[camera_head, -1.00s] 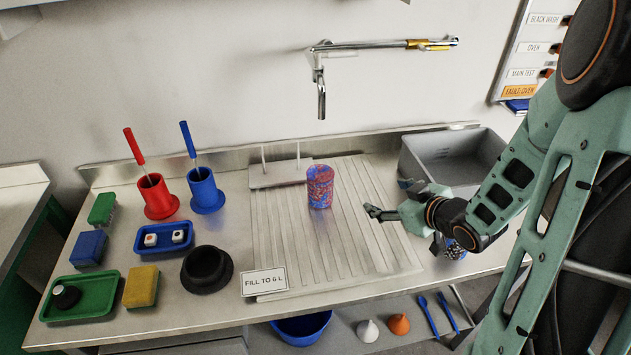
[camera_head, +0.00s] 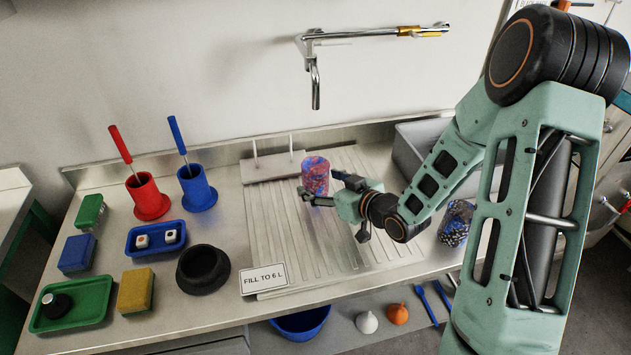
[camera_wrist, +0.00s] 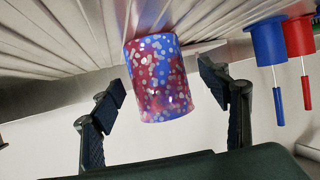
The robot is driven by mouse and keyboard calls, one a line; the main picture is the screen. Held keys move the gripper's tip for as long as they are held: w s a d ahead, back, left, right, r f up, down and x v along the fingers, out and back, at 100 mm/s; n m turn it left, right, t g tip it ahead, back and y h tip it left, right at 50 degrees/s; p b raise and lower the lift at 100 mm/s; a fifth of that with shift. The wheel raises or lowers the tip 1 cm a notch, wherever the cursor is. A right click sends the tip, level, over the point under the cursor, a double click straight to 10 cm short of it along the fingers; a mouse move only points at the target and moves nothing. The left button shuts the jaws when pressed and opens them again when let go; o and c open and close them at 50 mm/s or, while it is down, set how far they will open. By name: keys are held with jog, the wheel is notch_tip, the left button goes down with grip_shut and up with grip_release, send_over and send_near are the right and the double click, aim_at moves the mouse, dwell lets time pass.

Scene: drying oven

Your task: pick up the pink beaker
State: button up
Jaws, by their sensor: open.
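A cylindrical beaker (camera_head: 316,170), speckled red-pink and blue, stands upright on the ribbed draining board. It is the nearest match to a pink beaker. My gripper (camera_head: 321,184) is open at its near right side, with the fingers pointing at it. In the wrist view, which is upside down, the beaker (camera_wrist: 157,78) appears between the two open fingers (camera_wrist: 160,90), with a visible gap on each side. How deep it sits between them is hard to tell. A second speckled beaker (camera_head: 456,222), darker and multicoloured, stands to the right, partly behind my arm.
A tap (camera_head: 316,85) hangs above the board, and a grey sink (camera_head: 412,150) is behind my arm. Red (camera_head: 147,197) and blue (camera_head: 197,190) holders with brushes, trays, sponges and a black pot (camera_head: 203,270) occupy the left. A "FILL TO 6 L" sign (camera_head: 263,279) is at the front.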

aim_at(315, 169)
jog(key=x, duration=0.3)
jog(key=shift+w+f, duration=0.15)
jog(key=shift+f, duration=0.05)
jog(key=c, duration=1.4)
jog(key=shift+c, duration=0.2)
jog(key=shift+r, duration=0.2)
